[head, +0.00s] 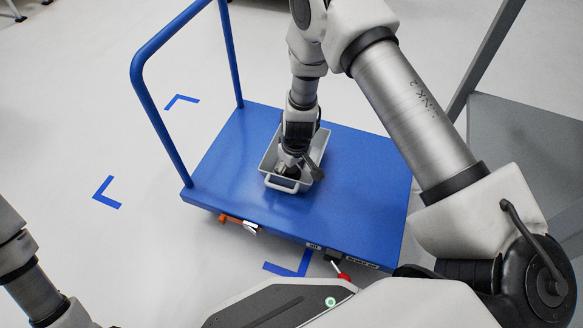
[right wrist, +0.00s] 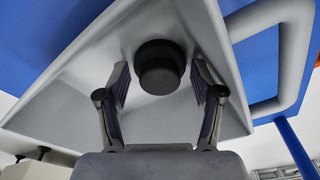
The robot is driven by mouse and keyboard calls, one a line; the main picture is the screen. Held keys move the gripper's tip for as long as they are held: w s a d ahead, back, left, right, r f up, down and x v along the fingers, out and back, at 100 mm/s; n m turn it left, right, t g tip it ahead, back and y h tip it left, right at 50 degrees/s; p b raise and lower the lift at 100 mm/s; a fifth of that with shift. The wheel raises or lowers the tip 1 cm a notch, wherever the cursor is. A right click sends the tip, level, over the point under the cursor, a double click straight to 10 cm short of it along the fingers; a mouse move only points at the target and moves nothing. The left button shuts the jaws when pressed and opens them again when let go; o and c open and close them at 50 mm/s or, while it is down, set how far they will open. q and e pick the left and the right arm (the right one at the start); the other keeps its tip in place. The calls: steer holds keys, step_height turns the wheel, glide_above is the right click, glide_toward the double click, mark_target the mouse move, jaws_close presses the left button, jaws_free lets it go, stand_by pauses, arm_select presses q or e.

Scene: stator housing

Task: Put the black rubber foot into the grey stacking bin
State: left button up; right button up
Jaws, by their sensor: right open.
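The grey stacking bin (head: 268,160) stands on the blue platform cart. My right gripper (head: 285,170) reaches down into it from above. In the right wrist view the bin's grey inside (right wrist: 85,80) fills most of the picture. The black rubber foot (right wrist: 160,68), a short black cylinder, shows against the bin's inside. My right gripper (right wrist: 160,85) is open, with one finger on each side of the foot and a visible gap to each. The foot seems to rest on the bin floor. In the head view the foot is hidden by the gripper. My left gripper is out of view.
The blue cart (head: 350,195) has a bare deck around the bin and a tall blue push handle (head: 147,95) at the left. A grey surface with an upright post (head: 487,60) stands at the right. Blue corner marks (head: 107,192) lie on the floor.

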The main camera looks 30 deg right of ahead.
mark_target(295, 172)
step_height(295, 172, up, 12)
steer(key=s+p, duration=0.2)
steer(key=p, duration=0.7)
steer(key=shift+m+g+h, duration=0.3)
steer(key=shift+m+g, duration=0.3)
steer(key=shift+m, duration=0.1)
steer(key=s+f, duration=0.2)
steer(key=s, duration=0.3)
steer(key=s+f, duration=0.2)
steer(key=s, duration=0.3)
steer(key=s+f, duration=0.2)
steer(key=s, duration=0.4)
steer(key=shift+d, duration=0.35)
steer(key=shift+m, duration=0.6)
steer(key=s, duration=0.5)
steer(key=s+a, duration=0.1)
steer(key=s, duration=0.2)
steer(key=shift+s+r, duration=0.2)
steer(key=shift+s, duration=0.05)
steer(key=shift+w, duration=0.1)
